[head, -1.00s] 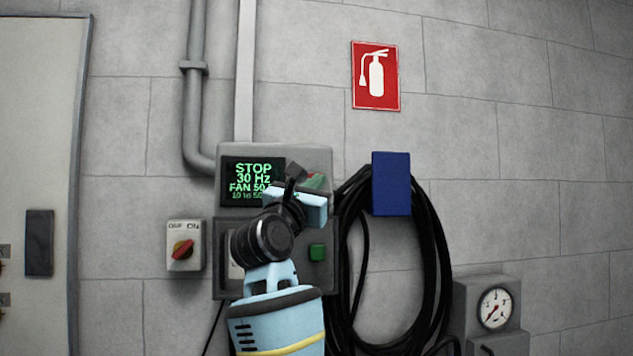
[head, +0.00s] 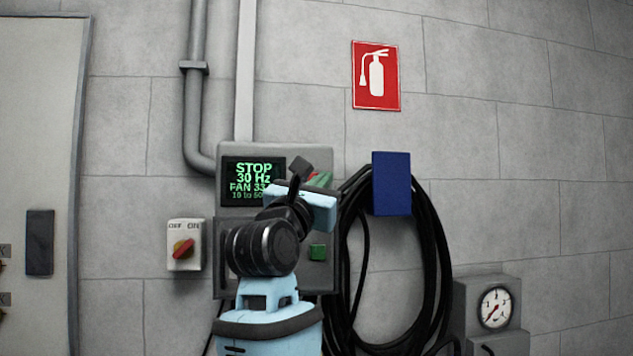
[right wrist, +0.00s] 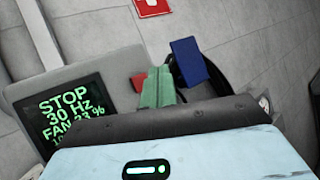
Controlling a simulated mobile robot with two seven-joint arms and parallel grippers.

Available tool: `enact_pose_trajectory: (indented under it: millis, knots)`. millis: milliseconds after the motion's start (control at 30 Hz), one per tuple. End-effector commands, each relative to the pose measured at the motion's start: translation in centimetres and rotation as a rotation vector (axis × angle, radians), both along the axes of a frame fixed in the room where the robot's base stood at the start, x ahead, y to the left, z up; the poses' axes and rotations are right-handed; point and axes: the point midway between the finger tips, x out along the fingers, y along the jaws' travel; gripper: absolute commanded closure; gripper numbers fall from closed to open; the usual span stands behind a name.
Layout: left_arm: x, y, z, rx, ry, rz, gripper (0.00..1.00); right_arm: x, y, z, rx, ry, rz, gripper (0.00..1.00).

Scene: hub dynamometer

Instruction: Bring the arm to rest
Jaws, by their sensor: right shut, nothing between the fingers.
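My right arm comes up from the bottom of the head view, in front of the grey control box (head: 326,162). My right gripper (head: 321,179) is at the box's upper right, beside its screen (head: 253,181). In the right wrist view its green fingers (right wrist: 158,86) are together with nothing between them. A red part (right wrist: 138,82) of the box shows just left of the fingers, apparently behind them; I cannot tell whether they touch anything. My left gripper is not in view.
A green button (head: 317,252) is low on the box. A switch with a red knob (head: 183,248) is to the left. A black cable coil (head: 437,255) hangs from a blue holder (head: 391,184) close on the right. A gauge (head: 495,307) is at lower right.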

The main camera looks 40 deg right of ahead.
Motion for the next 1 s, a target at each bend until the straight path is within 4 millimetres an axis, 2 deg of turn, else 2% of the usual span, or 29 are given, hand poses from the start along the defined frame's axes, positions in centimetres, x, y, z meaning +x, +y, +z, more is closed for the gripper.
enact_pose_trajectory:
  millis: [633,767,1000]
  knots:
    - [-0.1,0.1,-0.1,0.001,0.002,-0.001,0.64,0.1,0.0,-0.1,-0.002,0.003,-0.002,1.0]
    - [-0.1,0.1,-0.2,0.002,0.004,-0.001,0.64,0.8,0.2,-2.1,-0.06,0.058,-0.055,1.0]
    - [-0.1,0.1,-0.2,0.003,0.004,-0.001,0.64,2.8,1.9,-9.3,-0.325,0.279,-0.242,1.0]
